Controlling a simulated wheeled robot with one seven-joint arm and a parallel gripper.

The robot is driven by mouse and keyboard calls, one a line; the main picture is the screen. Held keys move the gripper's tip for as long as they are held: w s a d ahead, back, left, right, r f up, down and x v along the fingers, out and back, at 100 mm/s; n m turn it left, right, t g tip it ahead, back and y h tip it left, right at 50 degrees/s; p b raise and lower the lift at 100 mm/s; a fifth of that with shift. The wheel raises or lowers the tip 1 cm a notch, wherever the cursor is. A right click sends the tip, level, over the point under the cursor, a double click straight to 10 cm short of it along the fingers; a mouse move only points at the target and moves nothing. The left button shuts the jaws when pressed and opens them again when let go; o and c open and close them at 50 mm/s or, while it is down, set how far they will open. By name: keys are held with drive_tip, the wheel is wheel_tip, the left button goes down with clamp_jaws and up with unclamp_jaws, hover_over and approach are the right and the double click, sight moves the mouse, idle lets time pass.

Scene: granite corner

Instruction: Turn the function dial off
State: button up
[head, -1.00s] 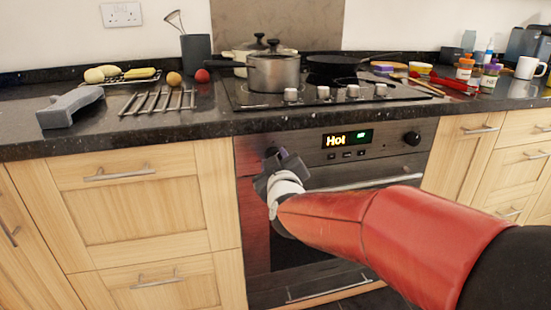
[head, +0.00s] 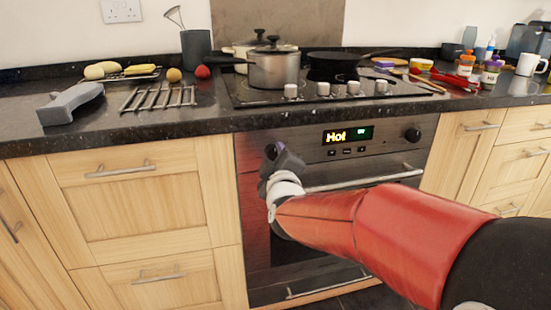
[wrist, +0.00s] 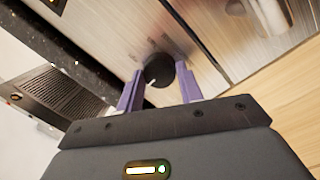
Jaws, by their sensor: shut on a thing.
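The function dial (wrist: 159,70) is a round black knob with a pale mark, at the left end of the oven's control panel. In the wrist view it sits between the two purple fingers of my gripper (wrist: 158,88), which is shut on it. The pale mark points to the lower left of that view. In the head view my gripper (head: 272,155) is at the panel and largely hides the dial. The oven display (head: 347,135) is lit and appears to read "Hot".
Another black knob (head: 412,135) is at the panel's right end. The oven door handle (head: 365,181) runs just below the panel, partly behind my arm. The granite counter edge (head: 180,137) overhangs above. A steel pot (head: 274,72) stands on the hob.

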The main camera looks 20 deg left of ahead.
drive_tip(key=shift+f, duration=0.1)
drive_tip(key=o, duration=1)
drive_tip(key=b+v, duration=0.1)
drive_tip(key=v, duration=0.6)
drive_tip(key=shift+s+d, duration=0.2)
drive_tip(key=shift+s, duration=0.15)
